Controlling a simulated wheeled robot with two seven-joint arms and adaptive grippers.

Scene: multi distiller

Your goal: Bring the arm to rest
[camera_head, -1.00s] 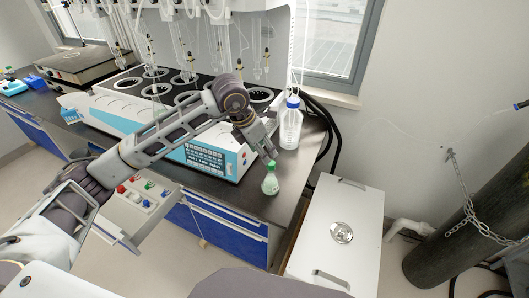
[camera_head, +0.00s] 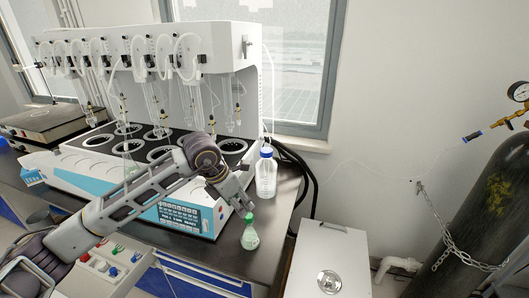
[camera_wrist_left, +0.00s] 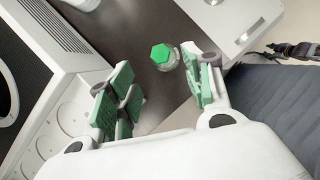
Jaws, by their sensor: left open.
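My left gripper (camera_head: 241,204) is at the end of the arm that comes in from the left, just above a small flask with a green cap (camera_head: 250,236). The flask stands upright near the front right of the dark bench. In the left wrist view my left gripper (camera_wrist_left: 160,90) has its green-padded fingers spread apart, with nothing held between them. The green cap (camera_wrist_left: 160,54) shows beyond the gap between the fingers, apart from them. My right gripper does not show clearly in any view.
A multi-position distiller (camera_head: 205,222) fills the bench behind my arm, with glass tubes above it. A clear bottle with a blue cap (camera_head: 266,177) stands behind the flask. A white lidded box (camera_head: 325,255) is right of the bench, and a chained gas cylinder (camera_head: 490,195) stands farther right.

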